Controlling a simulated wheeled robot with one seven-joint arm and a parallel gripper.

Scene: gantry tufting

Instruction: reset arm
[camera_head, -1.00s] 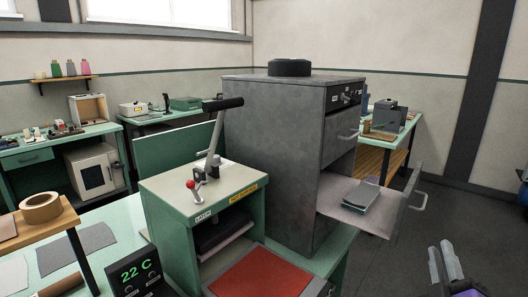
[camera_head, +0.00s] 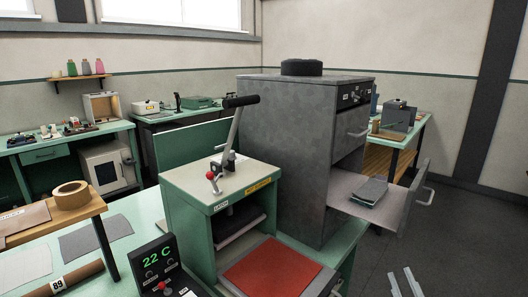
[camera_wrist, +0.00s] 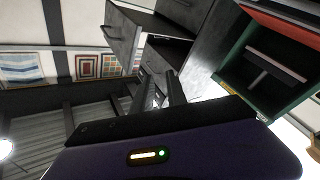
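My gripper (camera_head: 403,284) shows at the bottom edge of the head view, right of the green press. Its two pale fingers stand apart with nothing seen between them, and the rest of it is cut off by the frame. In the wrist view its dark fingers (camera_wrist: 163,92) reach toward the grey cabinet (camera_wrist: 200,50); the purple gripper body fills the bottom.
The grey cabinet (camera_head: 285,135) has an open drawer (camera_head: 345,189) holding a dark grey flat item (camera_head: 370,191). The green press (camera_head: 190,235) stands beside it, with a red pad (camera_head: 270,270) in front. A clear floor area (camera_head: 470,230) lies right.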

